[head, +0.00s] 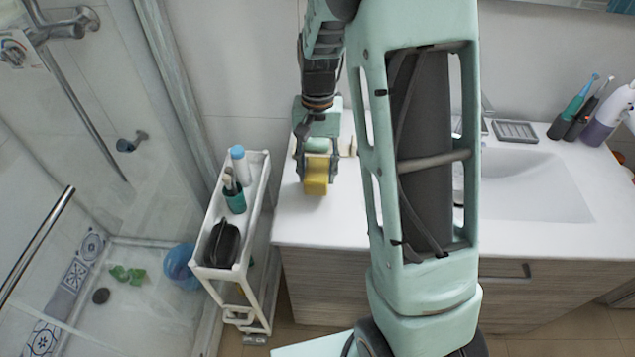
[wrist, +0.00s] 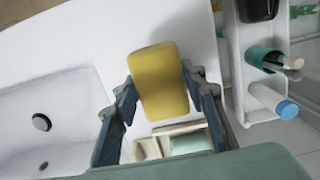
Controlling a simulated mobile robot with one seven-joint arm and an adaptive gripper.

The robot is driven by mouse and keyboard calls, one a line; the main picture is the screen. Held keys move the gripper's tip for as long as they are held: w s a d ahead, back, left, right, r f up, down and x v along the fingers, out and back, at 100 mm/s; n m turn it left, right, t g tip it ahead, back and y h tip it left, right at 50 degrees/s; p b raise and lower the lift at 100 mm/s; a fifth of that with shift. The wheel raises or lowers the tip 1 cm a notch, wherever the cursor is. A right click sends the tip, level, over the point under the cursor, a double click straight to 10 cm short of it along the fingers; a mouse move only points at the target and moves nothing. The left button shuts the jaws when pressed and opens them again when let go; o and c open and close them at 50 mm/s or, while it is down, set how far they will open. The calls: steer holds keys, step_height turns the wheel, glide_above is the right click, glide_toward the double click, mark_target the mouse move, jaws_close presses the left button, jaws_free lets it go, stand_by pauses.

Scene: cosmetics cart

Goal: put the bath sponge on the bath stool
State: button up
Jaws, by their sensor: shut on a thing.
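The bath sponge is a yellow block (head: 316,178), and it also shows large in the wrist view (wrist: 159,82). My gripper (head: 317,160) is over the left end of the white counter. In the wrist view, the fingers of my gripper (wrist: 158,92) stand on both sides of the sponge and hold it. I cannot tell whether the sponge touches the counter or is just above it. I cannot make out a bath stool for certain in either view.
The white counter (head: 302,222) has a sink at right. A white cart (head: 259,190) with bottles and a black item stands left of it. Beyond, the shower floor holds a blue round thing (head: 180,264) and green pieces (head: 128,274). A beige and pale green item (wrist: 186,143) lies near my gripper.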

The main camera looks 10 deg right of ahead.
steer(key=shift+w+d+f+b, duration=0.1)
steer(key=shift+w+f+b, duration=0.05)
steer(key=shift+f+b, duration=0.65)
steer(key=shift+w+d+f+b, duration=0.15)
steer(key=shift+f+b, duration=0.3)
steer(key=shift+f, duration=0.6)
steer(key=shift+a+f, duration=0.1)
steer(key=o, duration=1.1)
